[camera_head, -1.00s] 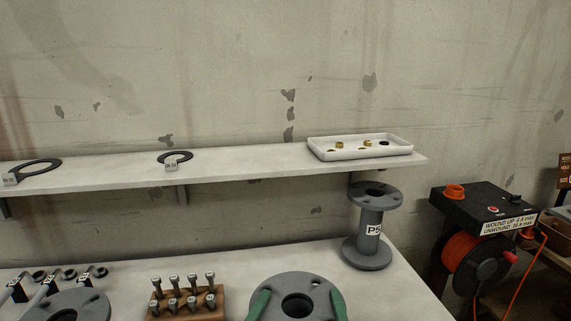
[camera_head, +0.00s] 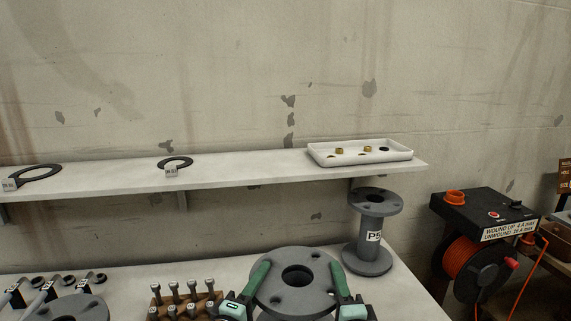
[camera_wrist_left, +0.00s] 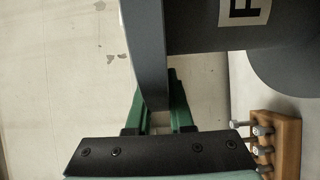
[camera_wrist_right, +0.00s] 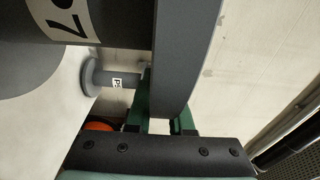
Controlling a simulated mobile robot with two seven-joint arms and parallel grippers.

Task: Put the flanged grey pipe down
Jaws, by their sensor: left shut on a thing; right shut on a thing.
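The flanged grey pipe (camera_head: 297,262) is upright at the bottom middle of the head view, its round top flange with a central hole facing up. My left gripper (camera_head: 258,278) is shut on the left edge of that flange. My right gripper (camera_head: 341,280) is shut on its right edge. The left wrist view shows the flange edge (camera_wrist_left: 148,50) between the fingers and the pipe body with a label beside it. The right wrist view shows the other flange edge (camera_wrist_right: 182,60) gripped. In the head view the pipe's lower end is hidden, so I cannot tell whether it touches the table.
Another flanged pipe (camera_head: 369,248), labelled P5, stands close behind to the right on the table (camera_head: 235,268). A wooden block with bolts (camera_wrist_left: 283,140) is to the left. A shelf (camera_head: 240,174) behind carries a white tray (camera_head: 360,157) and two gaskets. A cable reel (camera_head: 470,270) stands right.

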